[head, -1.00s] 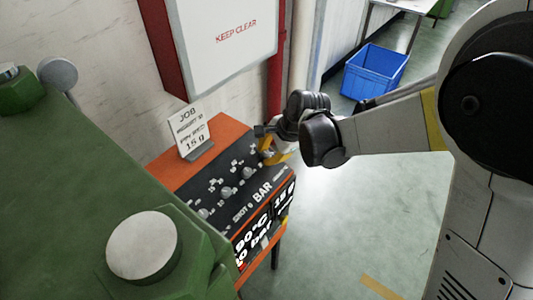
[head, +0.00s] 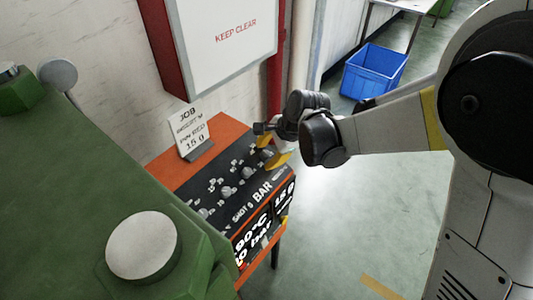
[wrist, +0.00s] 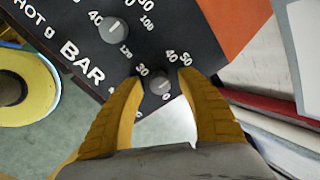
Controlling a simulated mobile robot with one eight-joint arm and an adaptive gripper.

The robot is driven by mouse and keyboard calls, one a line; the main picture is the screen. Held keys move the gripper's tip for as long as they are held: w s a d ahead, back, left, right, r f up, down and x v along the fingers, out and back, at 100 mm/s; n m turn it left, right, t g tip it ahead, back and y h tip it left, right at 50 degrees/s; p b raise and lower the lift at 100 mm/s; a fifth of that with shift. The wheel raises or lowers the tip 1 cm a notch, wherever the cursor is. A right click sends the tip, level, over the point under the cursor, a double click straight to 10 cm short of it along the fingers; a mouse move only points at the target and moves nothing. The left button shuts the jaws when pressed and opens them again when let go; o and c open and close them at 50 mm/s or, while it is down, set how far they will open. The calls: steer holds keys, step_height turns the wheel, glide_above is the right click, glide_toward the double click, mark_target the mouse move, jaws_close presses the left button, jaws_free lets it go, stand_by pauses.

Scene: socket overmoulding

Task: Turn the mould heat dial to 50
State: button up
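A small grey dial (wrist: 159,84) sits on a dark panel in the wrist view, with 30, 40 and 50 printed around it. Its name label is not readable, so I cannot confirm it is the mould heat dial. My gripper (wrist: 160,75) has its yellow fingers apart, one on each side of this dial, with slim gaps seeming to show. The dial's exact setting is too small to read. In the head view, my gripper (head: 271,150) is over the far right end of the control panel (head: 213,188) and partly hides that end.
Another dial (wrist: 112,30) lies close by, near the word BAR. More dials (head: 226,192) run along the panel. A job card (head: 190,132) stands on the orange cabinet top. A green machine (head: 110,190) fills the left, and a blue crate (head: 374,73) sits on the floor behind.

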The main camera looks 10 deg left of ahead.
steer(key=v, duration=1.2)
steer(key=s+d+r+n+t+h, duration=0.1)
steer(key=s+d+n+t+h, duration=0.1)
steer(key=s+d+n, duration=0.3)
steer(key=s+d+r+n+t+h, duration=0.1)
steer(key=s+d+n+t+h, duration=0.1)
steer(key=s+d+n, duration=0.4)
steer(key=s+d, duration=0.5)
steer(key=d, duration=0.6)
steer(key=shift+n+h, duration=0.3)
